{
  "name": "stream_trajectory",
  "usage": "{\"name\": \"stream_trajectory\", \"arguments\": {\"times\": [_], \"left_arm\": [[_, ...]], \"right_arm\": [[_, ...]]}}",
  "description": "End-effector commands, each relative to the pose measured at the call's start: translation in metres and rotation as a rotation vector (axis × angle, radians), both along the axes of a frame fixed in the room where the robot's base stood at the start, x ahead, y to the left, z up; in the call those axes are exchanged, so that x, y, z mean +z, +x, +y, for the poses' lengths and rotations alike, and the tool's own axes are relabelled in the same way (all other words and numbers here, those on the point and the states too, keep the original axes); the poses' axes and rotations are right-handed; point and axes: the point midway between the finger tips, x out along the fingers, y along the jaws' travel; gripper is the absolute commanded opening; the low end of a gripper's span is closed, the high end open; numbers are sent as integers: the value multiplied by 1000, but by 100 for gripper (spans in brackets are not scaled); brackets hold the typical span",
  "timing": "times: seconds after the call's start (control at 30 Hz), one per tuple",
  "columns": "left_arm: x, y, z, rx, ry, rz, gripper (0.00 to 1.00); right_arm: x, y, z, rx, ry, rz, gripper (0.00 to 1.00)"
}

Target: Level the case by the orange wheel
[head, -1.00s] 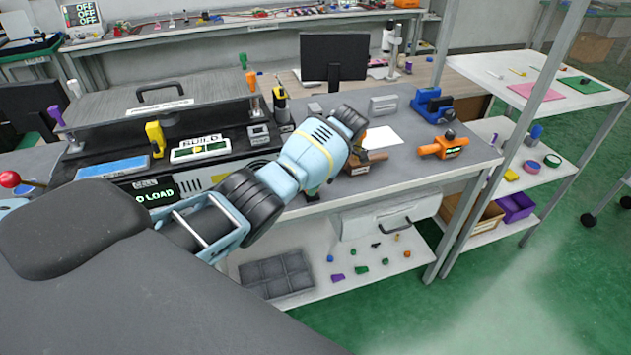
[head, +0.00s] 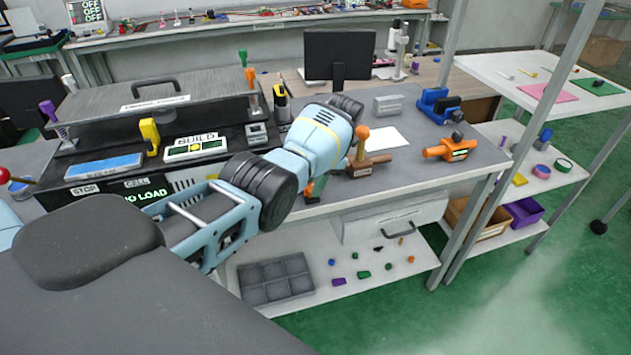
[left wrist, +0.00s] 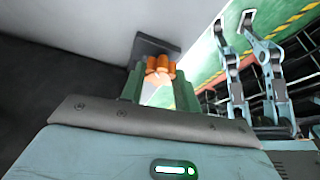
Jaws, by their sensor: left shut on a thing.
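The case (head: 215,150) looks to be the long black-fronted unit with a grey lid on the bench; its front displays read BUILD and NO LOAD. My left gripper (head: 314,187) is low at the bench's front edge, right of the case, mostly behind its own blue wrist. In the left wrist view its green fingers (left wrist: 160,85) are shut on the orange wheel (left wrist: 160,66), a lobed knob in front of a dark grey plate. In the head view only a little orange shows there. How the wheel joins the case is hidden. My right gripper is not in view.
A brown fixture with an orange-topped lever (head: 362,145) stands just right of my left wrist. An orange fixture (head: 450,148) and a blue vise (head: 437,104) are farther right. A grey divided tray (head: 275,282) and small parts lie on the lower shelf.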

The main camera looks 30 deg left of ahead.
Motion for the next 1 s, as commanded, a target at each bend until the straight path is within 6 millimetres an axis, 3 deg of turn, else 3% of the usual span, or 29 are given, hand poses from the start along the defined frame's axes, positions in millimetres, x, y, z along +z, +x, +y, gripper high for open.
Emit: {"name": "stream_trajectory", "arguments": {"times": [0.4, 0.43, 0.57, 0.87, 1.0], "left_arm": [[-2, -1, 0, 6, -3, 5, 9], [-2, -1, 0, 6, -3, 5, 35], [-1, -1, 0, 6, -2, 3, 52], [1, 0, 0, 5, -1, 1, 53], [11, 5, -2, 4, -1, -2, 53]], "right_arm": [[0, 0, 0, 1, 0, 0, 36], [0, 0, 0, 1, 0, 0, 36], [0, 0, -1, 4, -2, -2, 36], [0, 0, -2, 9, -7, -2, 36], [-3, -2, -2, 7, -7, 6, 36]]}}
